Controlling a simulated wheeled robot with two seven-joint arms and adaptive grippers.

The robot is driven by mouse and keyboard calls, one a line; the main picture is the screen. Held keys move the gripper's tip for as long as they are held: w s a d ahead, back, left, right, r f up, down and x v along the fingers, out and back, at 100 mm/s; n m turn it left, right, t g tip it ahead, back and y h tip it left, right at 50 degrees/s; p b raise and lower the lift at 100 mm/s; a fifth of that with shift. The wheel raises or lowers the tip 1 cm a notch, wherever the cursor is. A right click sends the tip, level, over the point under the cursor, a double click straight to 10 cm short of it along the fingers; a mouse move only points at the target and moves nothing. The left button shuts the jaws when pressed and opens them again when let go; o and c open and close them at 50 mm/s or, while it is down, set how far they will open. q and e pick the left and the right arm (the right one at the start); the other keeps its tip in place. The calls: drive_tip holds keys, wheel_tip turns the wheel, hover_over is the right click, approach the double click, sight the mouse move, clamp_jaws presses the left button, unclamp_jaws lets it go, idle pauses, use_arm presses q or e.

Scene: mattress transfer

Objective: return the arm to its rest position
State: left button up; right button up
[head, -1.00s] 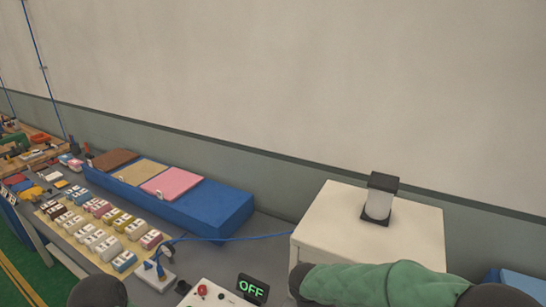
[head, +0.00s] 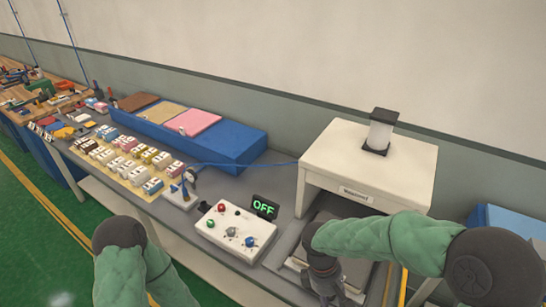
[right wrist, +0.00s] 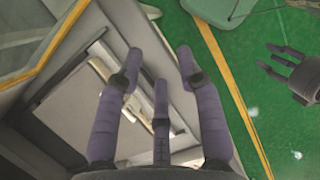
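My right arm, in a green padded sleeve, comes in from the right in the head view. Its gripper (head: 330,290) hangs low in front of the white machine, partly cut off by the bottom edge. In the right wrist view the same gripper (right wrist: 160,72) has its purple-grey fingers spread, with nothing between them. My left arm shows at the bottom left of the head view, and its hand is out of that frame. The left gripper (right wrist: 280,60) shows at the right of the right wrist view, over the green floor, with fingers apart and empty.
A white machine (head: 400,165) with a dark-capped cylinder (head: 380,132) stands on the grey bench. Beside it are a control box (head: 235,232) and an OFF display (head: 265,206). Small labelled blocks (head: 130,160) and a blue block (head: 235,145) lie farther left. Green floor (head: 50,225) is open in front.

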drive_tip(key=s+a+f+m+t+y+b, duration=0.1)
drive_tip(key=f+m, duration=0.3)
drive_tip(key=f, duration=0.6)
drive_tip(key=s+a+f+m+t+y+b, duration=0.1)
drive_tip(key=s+a+f+m+y+b, duration=0.1)
drive_tip(key=f, duration=0.8)
drive_tip(key=s+a+f+m+y+b, duration=0.2)
drive_tip(key=s+a+f+m+y, duration=0.1)
drive_tip(key=f+m, duration=0.4)
wheel_tip(320, 180, down, 3)
drive_tip(key=shift+s+r+t+y, duration=0.1)
drive_tip(key=shift+s+t+y, duration=0.25)
drive_tip(key=shift+s, duration=0.55)
